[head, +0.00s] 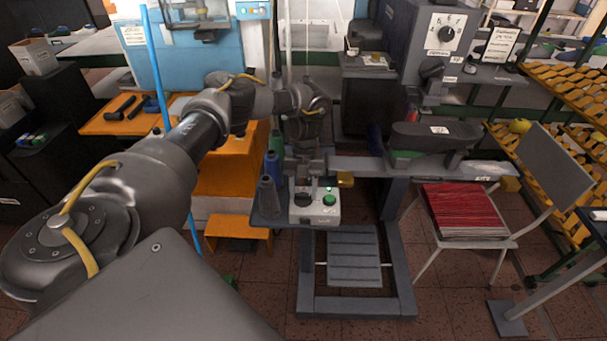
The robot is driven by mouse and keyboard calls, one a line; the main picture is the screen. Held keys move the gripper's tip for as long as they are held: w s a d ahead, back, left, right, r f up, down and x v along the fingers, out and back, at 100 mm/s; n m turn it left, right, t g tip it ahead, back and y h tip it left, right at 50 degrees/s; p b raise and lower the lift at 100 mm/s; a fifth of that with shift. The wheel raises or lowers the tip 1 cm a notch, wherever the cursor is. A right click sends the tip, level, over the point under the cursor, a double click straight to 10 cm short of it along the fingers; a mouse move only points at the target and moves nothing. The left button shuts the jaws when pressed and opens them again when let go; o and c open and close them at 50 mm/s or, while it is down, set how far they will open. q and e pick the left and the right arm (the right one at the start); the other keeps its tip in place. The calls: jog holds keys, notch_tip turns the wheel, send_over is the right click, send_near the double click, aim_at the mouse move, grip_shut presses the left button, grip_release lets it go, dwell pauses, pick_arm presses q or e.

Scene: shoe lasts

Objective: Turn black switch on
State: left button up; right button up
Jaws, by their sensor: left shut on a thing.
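A small light-grey control box (316,216) stands on a narrow dark shelf in the middle of the head view. On its top are a black switch (302,199) at the left and a green button (329,199) at the right. My left arm reaches in from the left, and my left gripper (304,187) points down onto the box at the black switch. Its fingers are shut on the switch and partly cover it. The exact angle of the switch is too small to tell. My right gripper is not in view.
Spools of thread (273,172) stand close left of the box. A small yellow block (345,179) is just behind it at right. A grey machine arm (380,168) runs to the right. A chair with a red stack (465,210) stands at right, and a blue pole (158,70) rises at left.

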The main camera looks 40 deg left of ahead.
pick_arm(q)
jog(key=o, duration=1)
jog(key=shift+r, duration=0.1)
jog(key=b+v, duration=0.1)
jog(key=v, duration=0.9)
jog(key=shift+w+r, duration=0.15)
jog(key=shift+r, duration=0.15)
jog(key=shift+f, duration=0.1)
